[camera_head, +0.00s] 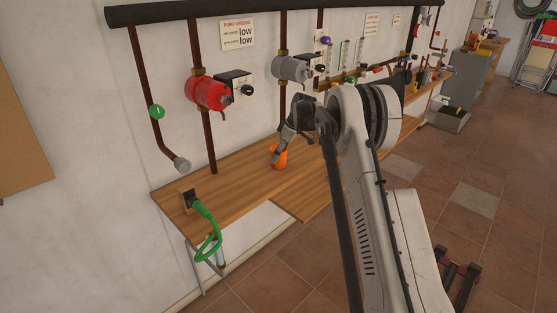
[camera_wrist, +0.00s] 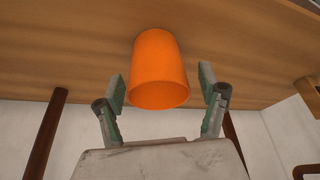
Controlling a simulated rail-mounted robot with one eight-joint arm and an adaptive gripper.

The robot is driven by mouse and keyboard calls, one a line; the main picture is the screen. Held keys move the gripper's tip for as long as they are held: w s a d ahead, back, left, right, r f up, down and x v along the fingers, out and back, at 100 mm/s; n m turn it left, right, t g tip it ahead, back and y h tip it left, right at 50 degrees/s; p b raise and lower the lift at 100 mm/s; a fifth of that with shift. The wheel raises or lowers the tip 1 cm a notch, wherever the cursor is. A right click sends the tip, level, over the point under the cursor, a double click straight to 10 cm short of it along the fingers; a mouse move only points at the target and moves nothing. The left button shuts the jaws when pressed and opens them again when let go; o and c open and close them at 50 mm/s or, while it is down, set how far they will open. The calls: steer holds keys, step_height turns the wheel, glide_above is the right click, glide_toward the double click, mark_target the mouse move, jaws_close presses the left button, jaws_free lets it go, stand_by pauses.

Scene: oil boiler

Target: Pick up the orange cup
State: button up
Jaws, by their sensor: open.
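The orange cup (camera_head: 281,160) stands on the wooden bench (camera_head: 232,178) in the head view, partly hidden by my gripper (camera_head: 278,157). In the wrist view the orange cup (camera_wrist: 159,68) is seen with its open rim toward my gripper (camera_wrist: 163,88). The two fingers are spread apart, one on each side of the cup. A gap shows between each finger and the cup. The fingertips reach about the level of the rim end of the cup.
A red pump (camera_head: 207,93) and a grey pump (camera_head: 290,69) hang on wall pipes above the bench. A green hose (camera_head: 208,232) hangs at the bench's left end. The bench around the cup is largely clear. Brown pipes (camera_wrist: 44,135) show in the wrist view.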

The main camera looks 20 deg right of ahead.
steer(key=x, duration=0.4)
steer(key=shift+w, duration=0.2)
steer(key=c, duration=1.2)
